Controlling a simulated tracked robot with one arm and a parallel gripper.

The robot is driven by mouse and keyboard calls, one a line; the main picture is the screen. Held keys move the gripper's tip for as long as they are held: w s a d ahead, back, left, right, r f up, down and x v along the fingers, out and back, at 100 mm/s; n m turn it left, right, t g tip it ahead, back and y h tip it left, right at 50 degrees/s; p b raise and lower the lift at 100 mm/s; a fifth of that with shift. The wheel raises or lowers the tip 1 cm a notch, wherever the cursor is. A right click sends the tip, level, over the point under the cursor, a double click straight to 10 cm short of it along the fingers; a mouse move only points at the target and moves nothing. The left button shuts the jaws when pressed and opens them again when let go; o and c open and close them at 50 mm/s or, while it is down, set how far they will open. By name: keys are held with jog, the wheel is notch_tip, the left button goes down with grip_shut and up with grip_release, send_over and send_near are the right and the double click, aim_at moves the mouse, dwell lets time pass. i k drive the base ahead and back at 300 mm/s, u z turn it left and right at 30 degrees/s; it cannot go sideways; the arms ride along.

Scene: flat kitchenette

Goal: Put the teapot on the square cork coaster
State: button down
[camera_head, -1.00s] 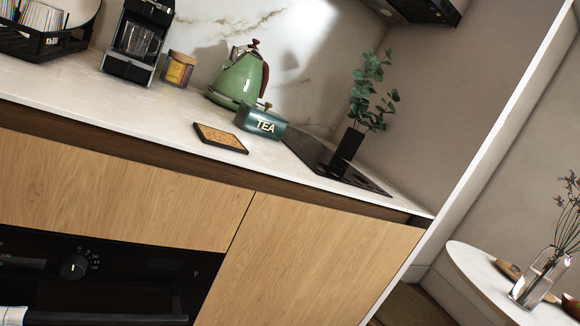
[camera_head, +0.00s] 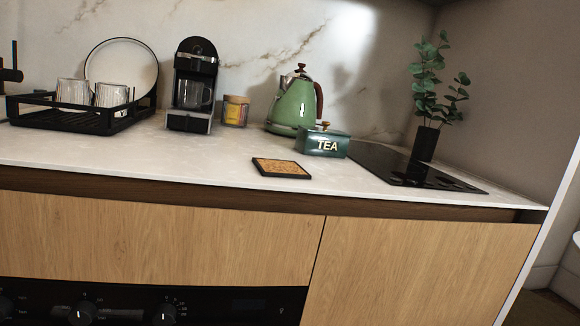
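The green teapot (camera_head: 295,104) stands upright on the counter near the back wall, with a brown handle on its right and a brown lid knob. The square cork coaster (camera_head: 281,168), dark-edged with a cork-coloured top, lies flat and empty near the counter's front edge, in front of the teapot and a little left of it. A dark green TEA box (camera_head: 322,143) stands in front of the teapot at its right and hides part of its base. My gripper is not in view.
A black hob (camera_head: 405,170) with a plant in a dark vase (camera_head: 425,143) is at the right. A coffee machine (camera_head: 193,86), a jar (camera_head: 236,111) and a dish rack (camera_head: 85,117) stand at the left. The counter (camera_head: 190,160) left of the coaster is clear.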

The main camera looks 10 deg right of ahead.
aim_at(280, 166)
jog(key=z, duration=0.05)
jog(key=i, duration=1)
jog(key=u, duration=0.1)
